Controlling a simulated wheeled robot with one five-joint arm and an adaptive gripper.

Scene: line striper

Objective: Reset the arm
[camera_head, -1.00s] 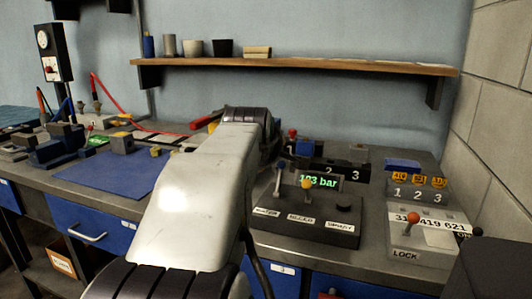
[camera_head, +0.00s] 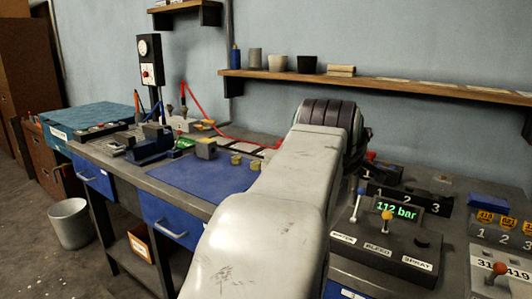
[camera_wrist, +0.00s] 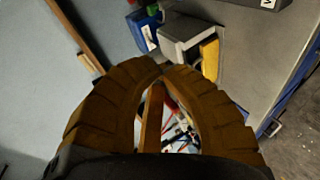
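My pale grey arm (camera_head: 290,180) reaches forward over the workbench in the head view, its dark ribbed joint (camera_head: 328,115) near the back of the bench. My gripper is hidden behind the arm there. In the wrist view my gripper (camera_wrist: 164,70) shows two brown ribbed fingers that curve inward, their tips meeting or nearly so. I see nothing held between the tips. Through the gap below them show blurred red and white things that I cannot make out.
A console (camera_head: 385,245) with levers reads 112 bar, right of my arm. A blue mat (camera_head: 205,178) lies left of it. A wooden shelf (camera_head: 400,88) with cups runs along the wall. A bin (camera_head: 70,222) stands on the floor at left, where floor is free.

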